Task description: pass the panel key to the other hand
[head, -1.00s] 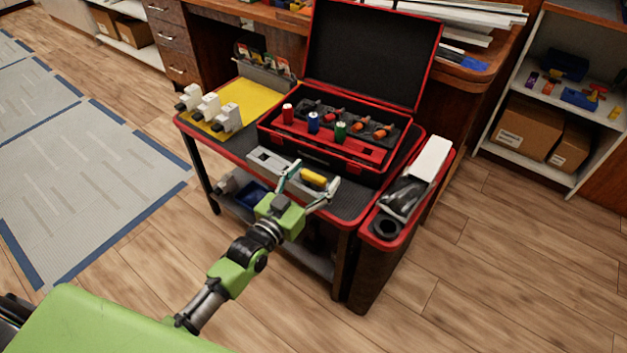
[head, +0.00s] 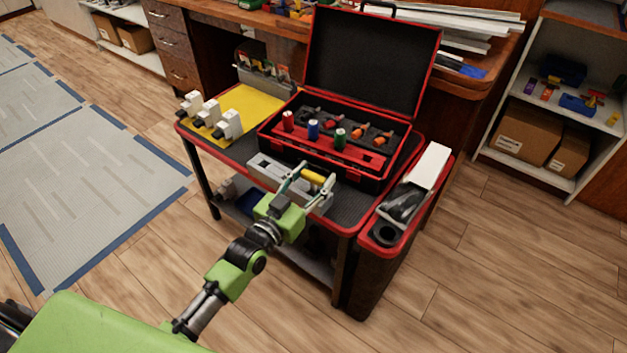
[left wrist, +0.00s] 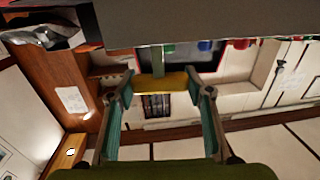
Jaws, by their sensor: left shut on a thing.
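The panel key appears to be the piece with a yellow handle (head: 313,177), at the front edge of the cart by a long grey holder (head: 266,170). My left gripper (head: 315,180) is shut on the yellow handle, one finger at each end. In the left wrist view the handle (left wrist: 165,82) sits crosswise between the fingertips, with a short grey-green shaft (left wrist: 154,56) going from it toward the grey block above. I cannot tell whether the shaft still sits in the holder. My right gripper is in neither view.
An open black and red case (head: 345,165) with red, blue and green cylinders stands behind the key. A bin (head: 378,262) adjoins the cart's right side. Floor is clear in front.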

